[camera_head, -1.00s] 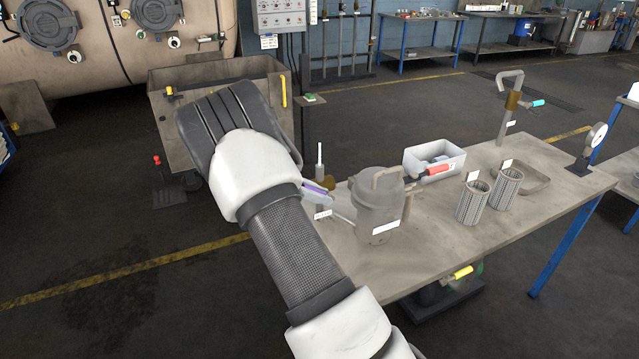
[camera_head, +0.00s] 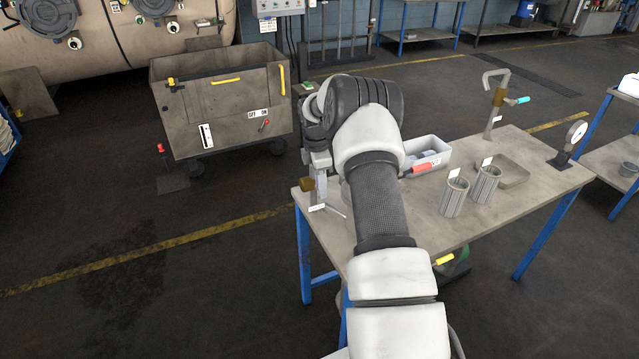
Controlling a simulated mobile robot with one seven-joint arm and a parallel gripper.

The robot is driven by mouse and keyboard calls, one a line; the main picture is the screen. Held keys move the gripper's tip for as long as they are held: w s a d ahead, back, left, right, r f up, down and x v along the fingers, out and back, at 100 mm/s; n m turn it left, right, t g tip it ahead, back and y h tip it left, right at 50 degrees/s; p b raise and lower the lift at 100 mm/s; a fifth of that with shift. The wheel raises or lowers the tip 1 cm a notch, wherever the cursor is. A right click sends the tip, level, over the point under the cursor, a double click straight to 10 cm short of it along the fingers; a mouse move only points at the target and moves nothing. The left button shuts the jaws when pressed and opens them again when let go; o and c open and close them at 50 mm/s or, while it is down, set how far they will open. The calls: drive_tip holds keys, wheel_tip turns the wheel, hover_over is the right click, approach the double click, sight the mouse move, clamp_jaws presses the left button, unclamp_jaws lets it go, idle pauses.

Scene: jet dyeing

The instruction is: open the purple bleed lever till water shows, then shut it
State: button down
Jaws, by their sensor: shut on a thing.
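My gripper (camera_head: 319,168) points down at the left end of the workbench, at the bleed valve. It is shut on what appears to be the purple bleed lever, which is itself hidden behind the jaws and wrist. A brass valve part (camera_head: 306,185) shows just left of the jaws, above a white tag (camera_head: 317,208). No water shows in the visible part. The grey lidded pot beside the valve is almost wholly hidden behind my arm.
The workbench (camera_head: 415,225) holds a bin (camera_head: 436,148) by a red handle (camera_head: 426,167), two ribbed cylinders (camera_head: 454,197), a tray (camera_head: 515,172), a cyan-handled pipe (camera_head: 497,100) and a gauge (camera_head: 574,133). A wheeled cart (camera_head: 215,125) stands at left. The floor between is clear.

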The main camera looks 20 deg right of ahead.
drive_tip(key=shift+y, duration=0.5)
drive_tip(key=c, duration=1.6)
unclamp_jaws()
drive_tip(key=shift+d, duration=0.1)
drive_tip(key=shift+c, duration=0.2)
wheel_tip(320, 180, up, 17)
drive_tip(key=shift+d+r, duration=0.15)
drive_tip(key=shift+r, duration=0.05)
